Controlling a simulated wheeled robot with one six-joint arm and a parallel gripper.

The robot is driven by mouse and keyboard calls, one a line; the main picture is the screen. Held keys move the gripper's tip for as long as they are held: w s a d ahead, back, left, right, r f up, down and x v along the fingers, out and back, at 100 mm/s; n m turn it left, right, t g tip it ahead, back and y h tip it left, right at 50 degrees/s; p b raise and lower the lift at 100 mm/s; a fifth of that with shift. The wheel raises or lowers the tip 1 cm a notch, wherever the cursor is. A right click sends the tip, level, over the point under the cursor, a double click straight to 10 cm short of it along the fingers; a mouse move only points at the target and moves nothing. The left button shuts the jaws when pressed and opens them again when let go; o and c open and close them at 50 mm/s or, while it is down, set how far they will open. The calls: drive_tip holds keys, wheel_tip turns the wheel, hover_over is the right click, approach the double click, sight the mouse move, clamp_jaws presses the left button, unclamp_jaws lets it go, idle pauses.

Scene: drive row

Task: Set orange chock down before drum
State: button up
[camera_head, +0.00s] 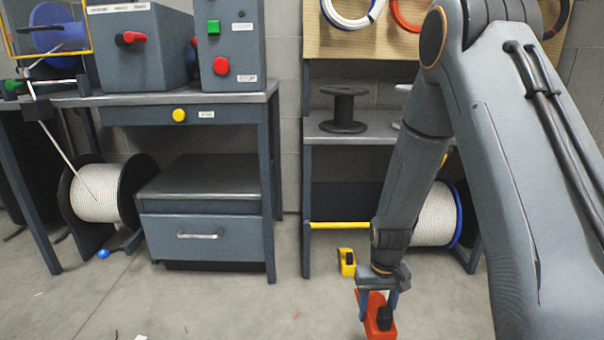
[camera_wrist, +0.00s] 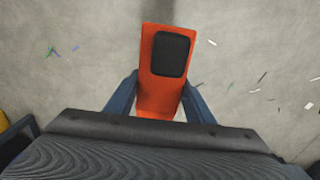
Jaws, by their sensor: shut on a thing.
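The orange chock (camera_head: 378,318) has a black block on top. It is between the fingers of my gripper (camera_head: 377,296), which is shut on it, low in the head view. In the wrist view the chock (camera_wrist: 160,88) points away from my gripper (camera_wrist: 160,98), with a blue finger on each side. The floor lies beneath it; I cannot tell if it touches. A white-wound drum with a blue rim (camera_head: 437,216) is behind my arm at the right, partly hidden. Another white-wound drum with black flanges (camera_head: 97,193) is at the left.
A yellow chock (camera_head: 346,262) stands on the floor behind my gripper. A yellow bar (camera_head: 339,225) runs beneath the right bench. A drawer cabinet (camera_head: 205,222) and the left bench (camera_head: 188,98) stand left. The floor in front is mostly clear, with small scraps.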

drive_tip(key=s+r+p, duration=0.2)
drive_tip(key=s+r, duration=1.1)
wheel_tip(320, 180, up, 26)
drive_tip(key=s+p, duration=0.2)
drive_tip(key=p, duration=3.5)
drive_tip(key=shift+f+m, duration=0.15)
drive_tip(key=shift+m, duration=0.15)
